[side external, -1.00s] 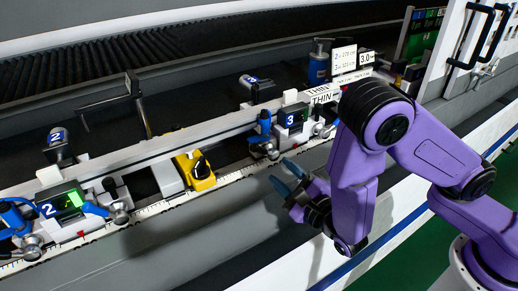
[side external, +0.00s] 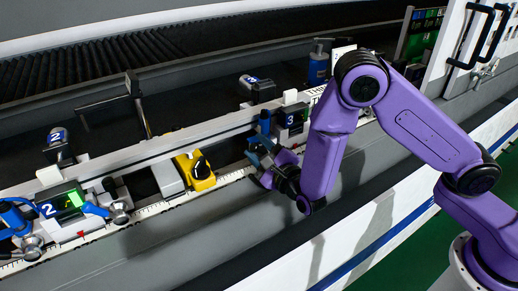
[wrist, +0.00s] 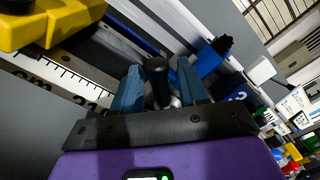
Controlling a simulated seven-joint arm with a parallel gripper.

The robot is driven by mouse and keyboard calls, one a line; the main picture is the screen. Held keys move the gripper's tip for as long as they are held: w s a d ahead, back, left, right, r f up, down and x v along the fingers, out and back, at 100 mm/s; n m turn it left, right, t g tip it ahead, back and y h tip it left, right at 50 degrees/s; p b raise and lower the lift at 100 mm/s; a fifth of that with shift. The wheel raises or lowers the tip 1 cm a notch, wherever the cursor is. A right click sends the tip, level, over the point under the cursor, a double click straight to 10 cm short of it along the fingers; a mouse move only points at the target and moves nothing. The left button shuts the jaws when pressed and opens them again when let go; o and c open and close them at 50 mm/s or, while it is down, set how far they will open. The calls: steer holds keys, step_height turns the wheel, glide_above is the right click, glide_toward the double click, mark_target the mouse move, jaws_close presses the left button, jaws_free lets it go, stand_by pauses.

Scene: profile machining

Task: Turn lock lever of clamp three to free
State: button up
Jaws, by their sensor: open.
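Clamp three (side external: 291,118), with its blue "3" display, sits on the rail right of centre in the side view. Its lock lever shows in the wrist view as a black knob (wrist: 156,70) on a metal stem. My gripper (side external: 262,152) is at clamp three in the side view. In the wrist view my gripper (wrist: 158,88) is open, with one blue-grey finger on each side of the black knob. I cannot tell whether either finger touches it. The blue handle (wrist: 213,57) of the clamp is just right of the right finger. My gripper hides the lower part of clamp three in the side view.
A yellow block (side external: 197,170) stands on the rail left of my gripper; it also fills the upper left of the wrist view (wrist: 45,22). Clamp two (side external: 62,203) is further left. A white ruler strip (side external: 150,207) runs along the front edge.

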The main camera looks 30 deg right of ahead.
jaws_close()
steer(key=shift+d+r+m, duration=0.4)
steer(key=shift+d+m, duration=0.1)
steer(key=shift+m, duration=0.65)
steer(key=shift+d+r+m, duration=0.4)
steer(key=shift+d+m, duration=0.05)
steer(key=shift+m, duration=0.7)
jaws_free()
steer(key=s, duration=1.7)
steer(key=shift+s, duration=0.25)
steer(key=shift+c, duration=0.3)
